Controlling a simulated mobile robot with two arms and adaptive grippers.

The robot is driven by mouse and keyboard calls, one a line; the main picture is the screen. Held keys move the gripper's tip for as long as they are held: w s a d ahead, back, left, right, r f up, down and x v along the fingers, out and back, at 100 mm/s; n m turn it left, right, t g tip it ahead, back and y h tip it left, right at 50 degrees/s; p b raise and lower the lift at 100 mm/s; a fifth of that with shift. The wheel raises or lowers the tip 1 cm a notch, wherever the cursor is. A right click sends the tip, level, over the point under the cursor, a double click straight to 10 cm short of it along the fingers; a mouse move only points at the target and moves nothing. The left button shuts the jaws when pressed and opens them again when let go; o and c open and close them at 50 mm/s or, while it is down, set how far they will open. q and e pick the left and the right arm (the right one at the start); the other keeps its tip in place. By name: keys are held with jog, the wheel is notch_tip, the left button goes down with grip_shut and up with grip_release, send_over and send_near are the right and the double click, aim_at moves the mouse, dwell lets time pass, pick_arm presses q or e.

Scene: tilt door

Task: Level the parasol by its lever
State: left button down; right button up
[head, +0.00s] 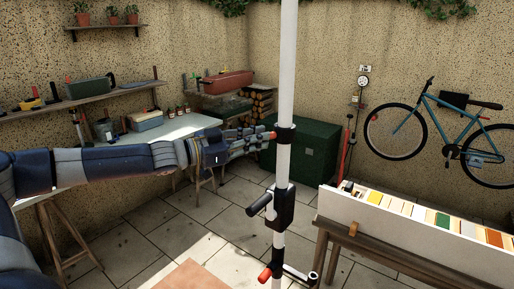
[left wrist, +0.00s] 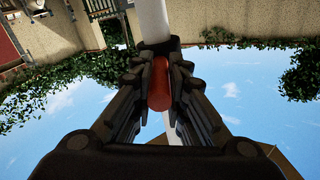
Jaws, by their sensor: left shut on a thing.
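The white parasol pole (head: 287,60) stands near the middle of the head view and looks about upright. A black collar (head: 285,135) on it carries a short lever with a red grip (head: 272,136). My left gripper (head: 264,140) reaches in from the left and is shut on this lever. In the left wrist view the red grip (left wrist: 160,85) lies between both fingers, with the pole (left wrist: 151,22) just beyond. Lower on the pole are a black housing with a knob (head: 259,204) and a crank with a red handle (head: 265,274). The canopy is not clearly seen. My right gripper is not in view.
A work table (head: 180,130) and a shelf (head: 80,101) stand at the left. A dark green box (head: 308,150) is behind the pole. A white tray of colored samples (head: 400,228) on a wooden stand is at the right. A bicycle (head: 440,130) hangs on the wall.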

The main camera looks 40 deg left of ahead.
pick_arm(q)
jog(key=shift+w+a+r+m+h+b, duration=0.15)
jog(key=shift+w+a+m+h+b, duration=0.05)
jog(key=shift+a+m+h+b, duration=0.15)
jog(key=shift+r, duration=0.15)
jog(key=shift+g+h, duration=0.25)
jog(key=shift+g, duration=0.05)
jog(key=c, duration=1.5)
grip_release()
jog(key=shift+c, duration=0.2)
jog(key=shift+s, duration=0.1)
jog(key=v, duration=1.2)
